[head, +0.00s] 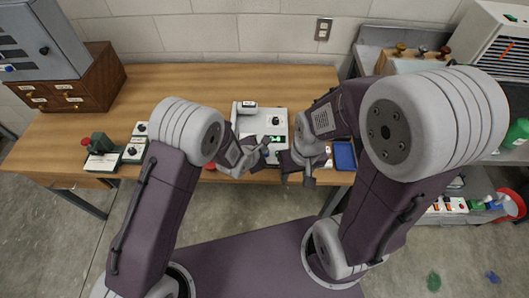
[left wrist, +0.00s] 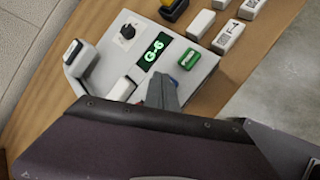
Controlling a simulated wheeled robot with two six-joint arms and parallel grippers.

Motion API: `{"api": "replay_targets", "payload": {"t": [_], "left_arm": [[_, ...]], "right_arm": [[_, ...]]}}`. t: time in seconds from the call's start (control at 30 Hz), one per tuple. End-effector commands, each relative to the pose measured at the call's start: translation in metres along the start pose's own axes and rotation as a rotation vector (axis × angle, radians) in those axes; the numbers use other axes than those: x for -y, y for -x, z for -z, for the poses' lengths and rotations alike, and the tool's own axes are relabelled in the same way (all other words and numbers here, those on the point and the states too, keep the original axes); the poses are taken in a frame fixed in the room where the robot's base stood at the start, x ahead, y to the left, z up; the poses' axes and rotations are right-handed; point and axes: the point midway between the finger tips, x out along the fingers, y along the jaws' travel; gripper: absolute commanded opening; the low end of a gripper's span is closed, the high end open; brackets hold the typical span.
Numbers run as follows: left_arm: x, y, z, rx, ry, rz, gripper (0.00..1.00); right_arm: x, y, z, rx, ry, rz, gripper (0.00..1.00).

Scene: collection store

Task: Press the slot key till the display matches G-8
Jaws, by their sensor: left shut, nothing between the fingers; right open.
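A light grey device (head: 277,107) stands on the wooden table in the head view. In the left wrist view its panel (left wrist: 200,75) has a lit green display (left wrist: 155,52) that reads G-6. A black knob (left wrist: 126,32) is beside the display, a green key (left wrist: 190,59) on its other side, and a white block (left wrist: 121,90) near my gripper. I cannot tell which is the slot key. My left gripper (head: 264,147) is shut and empty over the panel; its fingertips (left wrist: 162,88) are just below the display. My right gripper (head: 298,178) is open and empty near the table's front edge.
A wooden drawer box (head: 98,85) and grey cabinet stand at the left. Small boxes with knobs (head: 133,153) lie at the front left. A blue tray (head: 344,155) is right of the device. The table's back middle is clear.

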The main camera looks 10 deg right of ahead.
Motion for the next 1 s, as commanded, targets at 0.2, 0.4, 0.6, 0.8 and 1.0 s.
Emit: {"api": "replay_targets", "payload": {"t": [0.2,0.4,0.6,0.8,1.0], "left_arm": [[0.0017,-0.0023,0.0017,0.000,0.000,0.000,0.00],[0.0029,-0.0040,0.0030,0.000,0.000,0.000,0.00],[0.0042,-0.0057,0.0042,0.000,0.000,0.000,0.00],[0.0045,-0.0060,0.0046,-0.001,0.000,0.000,0.00],[0.0041,-0.0053,0.0042,-0.001,0.000,0.001,0.00]], "right_arm": [[-0.0001,-0.0027,-0.0003,0.000,0.000,0.000,0.49],[-0.0001,-0.0047,-0.0005,0.000,0.000,0.000,0.49],[-0.0001,-0.0066,-0.0007,0.000,0.000,0.000,0.49],[-0.0001,-0.0068,-0.0007,0.000,0.000,0.000,0.49],[-0.0001,-0.0060,-0.0006,0.000,0.000,0.000,0.49]]}}
